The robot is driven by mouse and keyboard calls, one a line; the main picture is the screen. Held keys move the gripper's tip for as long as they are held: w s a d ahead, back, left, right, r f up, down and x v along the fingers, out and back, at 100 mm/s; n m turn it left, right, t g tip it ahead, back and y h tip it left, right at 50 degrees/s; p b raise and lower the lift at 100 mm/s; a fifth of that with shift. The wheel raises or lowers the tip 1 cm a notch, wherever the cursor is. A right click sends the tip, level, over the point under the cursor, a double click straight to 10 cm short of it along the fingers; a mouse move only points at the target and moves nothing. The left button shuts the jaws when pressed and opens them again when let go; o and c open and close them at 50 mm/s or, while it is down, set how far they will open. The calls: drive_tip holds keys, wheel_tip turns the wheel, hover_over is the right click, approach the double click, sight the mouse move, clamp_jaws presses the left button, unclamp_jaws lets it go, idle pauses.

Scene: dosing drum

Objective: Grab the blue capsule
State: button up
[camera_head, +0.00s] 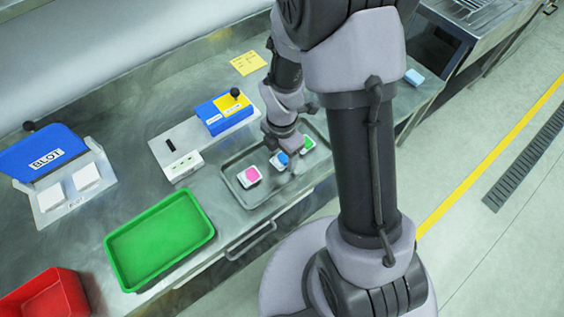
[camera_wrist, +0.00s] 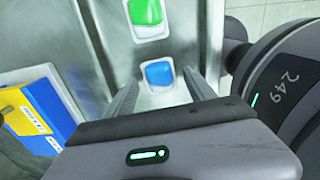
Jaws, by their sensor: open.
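The blue capsule (camera_head: 280,160) sits in the grey metal tray (camera_head: 232,185), between a pink capsule (camera_head: 250,176) and a green capsule (camera_head: 307,143). In the wrist view the blue capsule (camera_wrist: 159,74) lies between the two fingers of my gripper (camera_wrist: 162,84), near their tips. The fingers are apart, one on each side of it. I cannot tell how high the fingertips are above the tray. In the head view my wrist is above the tray and hides much of the fingers. The green capsule (camera_wrist: 146,14) is beyond the fingertips in the wrist view.
A blue and yellow device (camera_head: 222,112) on a metal plate stands left of the tray. A green bin (camera_head: 160,238), a red bin (camera_head: 45,296) and a blue-lidded unit (camera_head: 45,153) stand further left. A light blue block (camera_head: 413,77) lies at the right.

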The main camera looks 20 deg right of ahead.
drive_tip(key=shift+f, duration=0.6)
drive_tip(key=shift+r, duration=0.15)
drive_tip(key=shift+c, duration=0.4)
clamp_jaws()
drive_tip(key=shift+r, duration=0.15)
